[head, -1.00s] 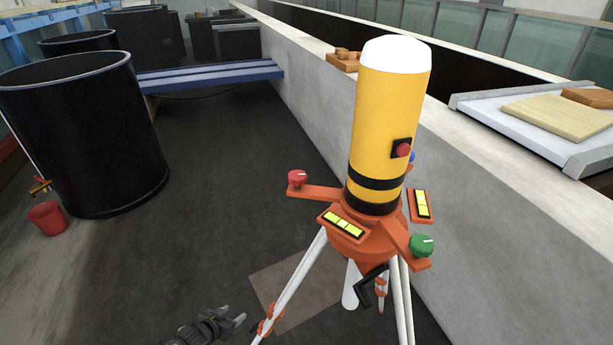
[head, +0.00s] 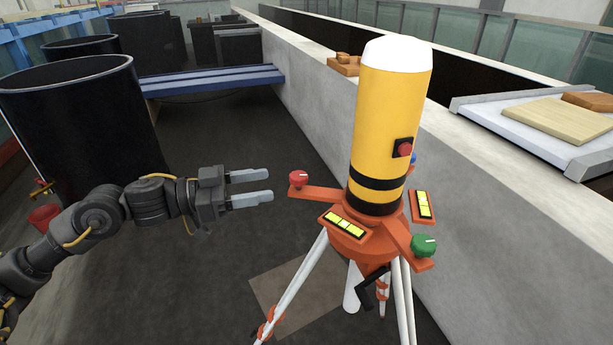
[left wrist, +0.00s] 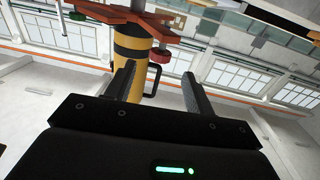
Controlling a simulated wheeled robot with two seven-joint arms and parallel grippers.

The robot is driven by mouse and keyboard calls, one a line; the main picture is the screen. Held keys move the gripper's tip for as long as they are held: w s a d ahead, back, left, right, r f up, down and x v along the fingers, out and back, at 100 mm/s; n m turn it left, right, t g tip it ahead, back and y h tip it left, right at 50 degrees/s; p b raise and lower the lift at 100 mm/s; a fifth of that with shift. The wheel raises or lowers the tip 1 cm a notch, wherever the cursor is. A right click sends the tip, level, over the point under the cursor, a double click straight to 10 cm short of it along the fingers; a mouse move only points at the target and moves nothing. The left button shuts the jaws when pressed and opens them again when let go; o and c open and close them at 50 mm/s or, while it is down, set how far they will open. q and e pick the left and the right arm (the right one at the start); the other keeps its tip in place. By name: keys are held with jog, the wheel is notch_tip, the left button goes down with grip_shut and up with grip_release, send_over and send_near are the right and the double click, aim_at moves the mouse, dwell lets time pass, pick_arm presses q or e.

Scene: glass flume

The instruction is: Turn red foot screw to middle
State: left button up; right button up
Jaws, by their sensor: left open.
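The red foot screw (head: 299,178) is a red knob with a pale mark on top, at the end of the left orange arm of the tripod head (head: 365,248). A yellow cylinder (head: 388,125) with black bands stands on that head. My left gripper (head: 271,185) is open and empty, its fingertips just left of the red screw and apart from it. In the left wrist view the red screw (left wrist: 162,53) shows beyond and between the tips of the open fingers (left wrist: 158,70). My right gripper is in neither view.
A green foot screw (head: 421,245) is at front right, and a blue one (head: 413,157) is partly hidden behind the cylinder. Yellow level vials (head: 344,225) sit on the head. A concrete wall (head: 480,215) runs close behind the tripod. Black tanks (head: 80,110) stand left.

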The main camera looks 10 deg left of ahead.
aim_at(300, 175)
pick_arm(q)
jog(key=p+x, duration=0.3)
jog(key=x, duration=0.5)
jog(key=shift+w+d+r, duration=0.1)
jog(key=shift+w+d, duration=0.05)
jog(key=shift+d, duration=0.2)
jog(key=shift+x, duration=0.8)
jog(key=shift+a, duration=0.1)
jog(key=c, duration=1)
jog(key=shift+o, duration=0.2)
